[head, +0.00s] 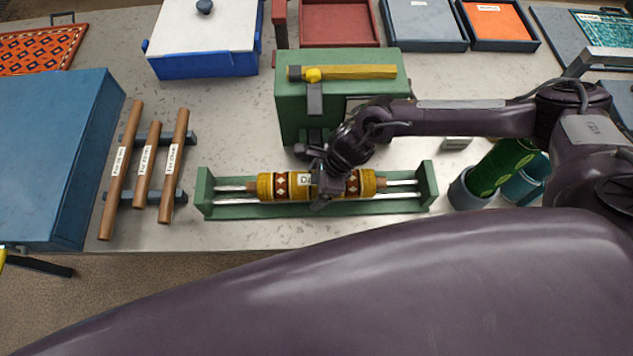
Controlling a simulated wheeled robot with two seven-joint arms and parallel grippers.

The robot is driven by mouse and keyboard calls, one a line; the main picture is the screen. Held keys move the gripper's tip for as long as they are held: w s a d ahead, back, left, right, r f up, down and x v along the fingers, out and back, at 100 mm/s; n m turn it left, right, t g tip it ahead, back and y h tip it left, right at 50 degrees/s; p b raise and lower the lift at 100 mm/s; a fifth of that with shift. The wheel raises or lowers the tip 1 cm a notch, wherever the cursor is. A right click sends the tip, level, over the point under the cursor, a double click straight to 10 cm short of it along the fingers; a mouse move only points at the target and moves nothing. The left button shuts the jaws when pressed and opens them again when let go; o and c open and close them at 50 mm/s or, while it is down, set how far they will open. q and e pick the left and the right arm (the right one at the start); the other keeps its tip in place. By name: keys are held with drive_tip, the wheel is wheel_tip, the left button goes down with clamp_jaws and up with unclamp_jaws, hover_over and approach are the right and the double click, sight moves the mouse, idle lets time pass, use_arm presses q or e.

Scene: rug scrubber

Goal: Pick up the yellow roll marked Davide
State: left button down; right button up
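The yellow roll (268,186) has brown and white diamond bands and a white label whose visible part begins with "D". It lies lengthwise on two metal rods in the green cradle (205,192) near the table's front edge. My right gripper (322,192) reaches down at the middle of the roll, with a finger in front of it and covering part of the label. From this view I cannot tell whether the fingers press on the roll or only straddle it. My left gripper is not in view.
Several brown rods (123,172) lie on a rack to the left, beside a large blue box (50,150). A green machine (290,100) with a yellow bar (360,72) stands behind the cradle. A green roll (500,165) leans in a grey cup (468,192) to the right.

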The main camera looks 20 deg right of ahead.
drive_tip(key=c, duration=1.2)
drive_tip(key=shift+w, duration=0.1)
drive_tip(key=shift+c, duration=0.7)
drive_tip(key=shift+r, duration=0.1)
